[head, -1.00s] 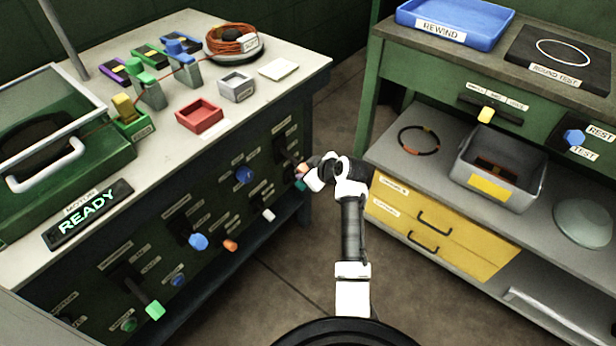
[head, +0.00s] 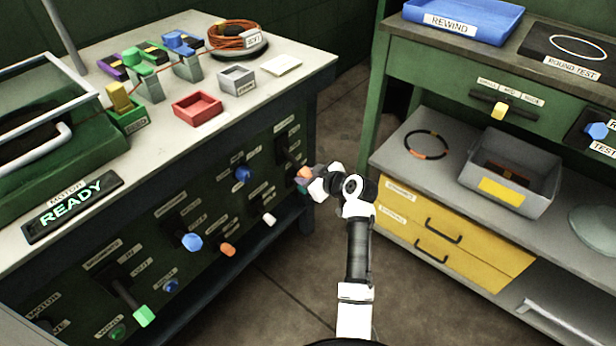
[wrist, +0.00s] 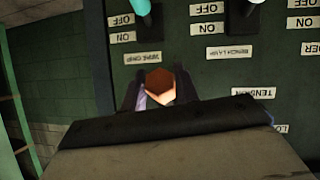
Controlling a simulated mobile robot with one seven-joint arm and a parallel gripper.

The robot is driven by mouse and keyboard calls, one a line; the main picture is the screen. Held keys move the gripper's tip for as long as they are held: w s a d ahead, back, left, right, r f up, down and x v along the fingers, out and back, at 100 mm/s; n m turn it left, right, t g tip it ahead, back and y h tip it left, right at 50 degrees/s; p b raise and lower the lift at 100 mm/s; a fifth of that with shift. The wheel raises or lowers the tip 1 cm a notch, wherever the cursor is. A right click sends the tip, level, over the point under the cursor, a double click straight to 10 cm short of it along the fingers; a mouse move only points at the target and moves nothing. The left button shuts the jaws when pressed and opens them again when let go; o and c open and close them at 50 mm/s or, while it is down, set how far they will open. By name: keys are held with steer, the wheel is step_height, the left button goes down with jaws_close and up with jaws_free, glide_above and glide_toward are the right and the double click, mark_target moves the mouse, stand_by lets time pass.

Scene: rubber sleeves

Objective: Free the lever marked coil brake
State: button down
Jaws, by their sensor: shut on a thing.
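The dark front panel (head: 215,205) of the left bench carries several levers and knobs with small labels. My gripper (head: 308,184) is at the panel's right end, shut on an orange-brown knob (wrist: 160,82). In the wrist view the knob's faceted end shows between the dark jaws. The same orange knob (head: 304,173) shows partly in the head view; my gripper hides the rest. A label (wrist: 143,58) beside it is upside down and too blurred to read surely. I cannot make out a label reading coil brake in either view.
A teal handle (wrist: 142,8) and a bench lamp label (wrist: 231,53) are near my gripper. Other panel handles are green (head: 144,316), blue (head: 192,242), orange (head: 228,249) and white (head: 269,219). Yellow drawers (head: 440,235) stand to the right, with open floor between.

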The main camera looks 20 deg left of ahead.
steer(key=c, duration=1.1)
jaws_free()
steer(key=shift+a, duration=0.1)
steer(key=shift+o, duration=0.2)
steer(key=v, duration=1.3)
steer(key=shift+s+d+r+b, duration=0.15)
steer(key=shift+d+r+b, duration=0.05)
steer(key=shift+d+b, duration=0.1)
